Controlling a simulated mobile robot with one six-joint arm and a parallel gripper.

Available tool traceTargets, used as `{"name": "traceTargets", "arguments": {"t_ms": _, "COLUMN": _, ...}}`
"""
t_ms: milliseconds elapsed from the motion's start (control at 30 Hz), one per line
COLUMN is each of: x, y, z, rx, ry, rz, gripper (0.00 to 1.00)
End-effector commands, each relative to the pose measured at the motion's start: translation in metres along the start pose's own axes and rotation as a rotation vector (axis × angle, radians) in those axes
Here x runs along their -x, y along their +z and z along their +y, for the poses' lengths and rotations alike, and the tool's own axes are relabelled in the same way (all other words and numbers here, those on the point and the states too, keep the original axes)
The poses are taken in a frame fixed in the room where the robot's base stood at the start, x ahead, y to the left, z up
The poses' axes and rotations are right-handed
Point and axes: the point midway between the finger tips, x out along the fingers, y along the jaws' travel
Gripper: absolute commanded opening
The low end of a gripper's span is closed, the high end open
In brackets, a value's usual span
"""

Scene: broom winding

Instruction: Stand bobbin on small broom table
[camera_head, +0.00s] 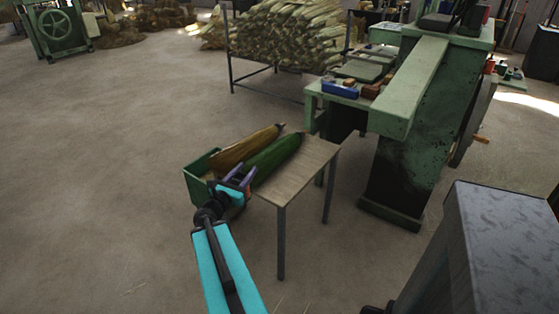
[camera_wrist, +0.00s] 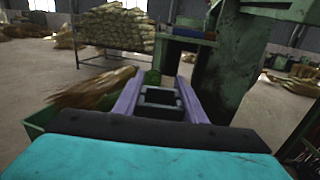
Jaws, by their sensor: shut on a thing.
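A green tray (camera_head: 196,183) holds a brown bundle (camera_head: 247,148) at the table's left; the bundle also shows in the wrist view (camera_wrist: 90,88). The table's right half is bare. A green machine (camera_head: 400,145) stands close behind on the right. Open floor lies left.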

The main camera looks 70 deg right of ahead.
Motion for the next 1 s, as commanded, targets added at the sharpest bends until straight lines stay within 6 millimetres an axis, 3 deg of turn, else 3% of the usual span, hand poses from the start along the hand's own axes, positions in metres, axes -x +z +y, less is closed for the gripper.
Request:
{"name": "traceTargets", "arguments": {"t_ms": 300, "x": -0.049, "y": -0.026, "z": -0.082, "rx": 0.006, "ry": -0.100, "rz": 0.009, "gripper": 0.14}}
{"name": "traceTargets", "arguments": {"t_ms": 600, "x": -0.080, "y": -0.046, "z": -0.153, "rx": 0.009, "ry": -0.177, "rz": 0.020, "gripper": 0.14}}
{"name": "traceTargets", "arguments": {"t_ms": 800, "x": -0.087, "y": -0.050, "z": -0.174, "rx": 0.009, "ry": -0.200, "rz": 0.024, "gripper": 0.14}}
{"name": "traceTargets", "arguments": {"t_ms": 1000, "x": -0.088, "y": -0.050, "z": -0.176, "rx": 0.009, "ry": -0.202, "rz": 0.024, "gripper": 0.14}}
